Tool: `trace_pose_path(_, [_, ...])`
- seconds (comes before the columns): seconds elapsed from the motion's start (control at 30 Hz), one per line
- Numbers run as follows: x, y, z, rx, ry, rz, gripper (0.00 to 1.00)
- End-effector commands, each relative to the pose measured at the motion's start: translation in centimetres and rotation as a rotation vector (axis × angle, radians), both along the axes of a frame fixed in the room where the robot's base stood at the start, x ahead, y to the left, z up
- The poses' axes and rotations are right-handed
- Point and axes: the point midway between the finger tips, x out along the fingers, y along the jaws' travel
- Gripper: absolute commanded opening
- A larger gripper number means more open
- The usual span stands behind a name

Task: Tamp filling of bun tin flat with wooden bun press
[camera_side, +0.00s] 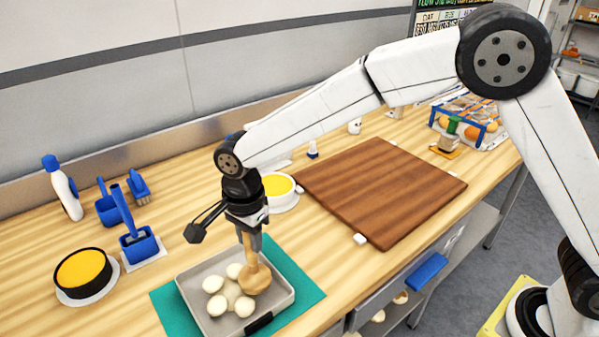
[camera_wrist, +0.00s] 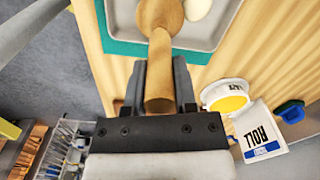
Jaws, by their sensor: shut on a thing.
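The bun tin (camera_side: 187,290) is a grey rectangular tray on a teal mat (camera_side: 308,291) at the front of the bench. Several pale round buns (camera_side: 228,289) lie in it. My gripper (camera_side: 250,232) is above the tin's back right part and is shut on the handle of the wooden bun press (camera_side: 256,277). The press points down, with its round head low in the tin beside the buns; I cannot tell whether it touches them. In the wrist view the press handle (camera_wrist: 159,85) lies between the two dark fingers, and the tin (camera_wrist: 200,38) shows at the top.
A brown cutting board (camera_side: 380,190) lies to the right. A white bowl with yellow contents (camera_side: 278,187) stands just behind my gripper. A dark-rimmed yellow tin (camera_side: 82,274), blue holders (camera_side: 139,245) and a spray bottle (camera_side: 62,188) stand left. A blue rack (camera_side: 467,119) is far right.

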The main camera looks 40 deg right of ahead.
Motion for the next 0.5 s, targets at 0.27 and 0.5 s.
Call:
trace_pose_path(0.27, [0.0, 0.0, -1.0, 0.000, -0.001, 0.000, 0.00])
trace_pose_path(0.5, [0.0, 0.0, -1.8, 0.000, 0.000, 0.000, 0.00])
